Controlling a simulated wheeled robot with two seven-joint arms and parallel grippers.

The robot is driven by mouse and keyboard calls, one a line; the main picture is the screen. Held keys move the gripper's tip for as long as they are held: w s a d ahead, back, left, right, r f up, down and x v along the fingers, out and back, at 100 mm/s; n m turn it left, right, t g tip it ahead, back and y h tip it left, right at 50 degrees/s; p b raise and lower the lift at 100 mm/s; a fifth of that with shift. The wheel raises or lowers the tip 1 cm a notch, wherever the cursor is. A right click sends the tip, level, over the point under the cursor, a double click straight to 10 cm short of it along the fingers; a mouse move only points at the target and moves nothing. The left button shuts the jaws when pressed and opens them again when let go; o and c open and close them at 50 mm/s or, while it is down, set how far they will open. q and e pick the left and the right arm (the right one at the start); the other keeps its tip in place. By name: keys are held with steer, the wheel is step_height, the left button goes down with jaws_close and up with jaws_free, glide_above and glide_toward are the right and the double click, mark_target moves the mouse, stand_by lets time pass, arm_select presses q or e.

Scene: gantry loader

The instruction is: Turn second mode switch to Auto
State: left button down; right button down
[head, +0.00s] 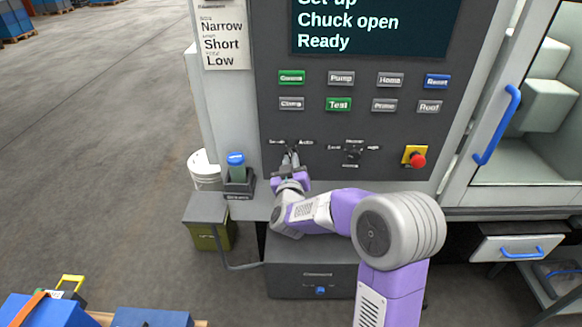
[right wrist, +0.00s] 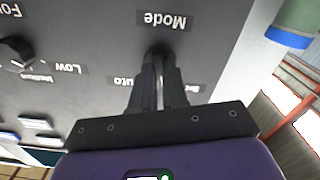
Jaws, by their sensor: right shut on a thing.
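The mode switch (right wrist: 158,50) is a dark knob on the grey control panel (head: 270,112). My right gripper (head: 291,160) reaches the panel there, and its two dark fingers (right wrist: 158,82) are shut on the knob. In the right wrist view, which is upside down, the label "Mode" is beside the knob, and "Auto" and another label are partly hidden by the fingers. The knob's pointer is hidden, so I cannot tell its setting. The panel's screen (head: 370,25) reads "Set-up", "Chuck open", "Ready". My left gripper is not in view.
Another selector knob (head: 353,153) is just right of the mode switch. Two rows of buttons (head: 338,104) are above. A red emergency stop (head: 417,160) is at the right. A blue-capped bottle (head: 236,165) stands in a holder at the left. A blue door handle (head: 498,125) is farther right.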

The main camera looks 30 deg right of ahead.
steer(key=shift+m+b, duration=3.75)
steer(key=shift+m, duration=0.95)
steer(key=c, duration=1.1)
jaws_free()
steer(key=shift+c, duration=0.2)
steer(key=v, duration=0.7)
steer(key=shift+s+p, duration=0.3)
steer(key=shift+p, duration=0.15)
steer(key=shift+a, duration=0.1)
